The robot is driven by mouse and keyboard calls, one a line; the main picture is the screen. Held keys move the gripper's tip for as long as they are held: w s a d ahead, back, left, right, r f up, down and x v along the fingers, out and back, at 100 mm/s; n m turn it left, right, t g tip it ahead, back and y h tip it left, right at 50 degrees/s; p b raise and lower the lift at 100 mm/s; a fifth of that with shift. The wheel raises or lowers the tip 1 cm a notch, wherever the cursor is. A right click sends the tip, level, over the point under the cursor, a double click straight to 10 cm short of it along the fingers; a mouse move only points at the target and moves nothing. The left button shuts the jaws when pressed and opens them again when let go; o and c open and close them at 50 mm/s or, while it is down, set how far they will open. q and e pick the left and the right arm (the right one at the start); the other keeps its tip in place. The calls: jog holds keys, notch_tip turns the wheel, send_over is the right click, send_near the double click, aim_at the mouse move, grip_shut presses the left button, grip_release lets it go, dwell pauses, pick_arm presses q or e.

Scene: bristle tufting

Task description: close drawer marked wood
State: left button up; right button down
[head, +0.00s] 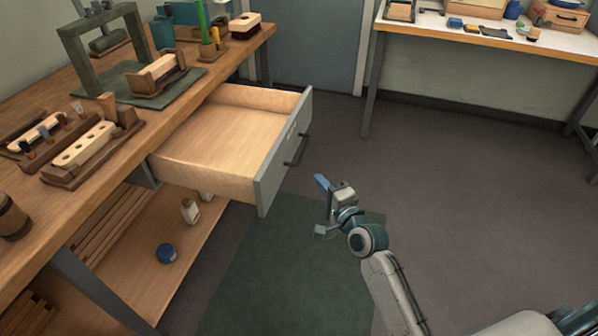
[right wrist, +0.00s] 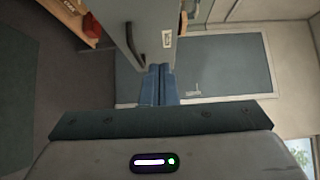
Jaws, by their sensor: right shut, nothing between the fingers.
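An open drawer with a pale wood inside (head: 220,138) and a grey front (head: 285,150) sticks out from under the workbench. It looks empty. Its front has a dark bar handle (head: 296,150) and a small label too small to read. My right gripper (head: 321,182) is shut and empty, in front of the drawer front and apart from it, to the right of the handle. In the right wrist view the blue fingers (right wrist: 158,72) are together, with the grey drawer front (right wrist: 151,25) and handle (right wrist: 135,46) beyond them. My left gripper is not in view.
The wooden workbench (head: 190,100) carries brush blocks, fixtures and a green press frame (head: 75,65). A lower shelf (head: 140,255) holds a bottle (head: 189,211) and a blue jar (head: 166,253). A white-topped table (head: 480,38) stands at the back right. The floor between is clear.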

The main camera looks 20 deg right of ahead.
jog(key=b, duration=0.1)
send_near(283, 150)
jog(key=w+d, duration=0.2)
jog(key=w, duration=0.2)
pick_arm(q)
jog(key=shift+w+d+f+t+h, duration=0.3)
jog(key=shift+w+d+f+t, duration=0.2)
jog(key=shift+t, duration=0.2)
pick_arm(e)
jog(key=shift+w+a+f, duration=0.1)
jog(key=shift+w+a, duration=0.35)
jog(key=shift+a, duration=0.3)
jog(key=shift+w+a+f, duration=0.1)
jog(key=shift+w+a, duration=0.35)
jog(key=shift+a, duration=0.3)
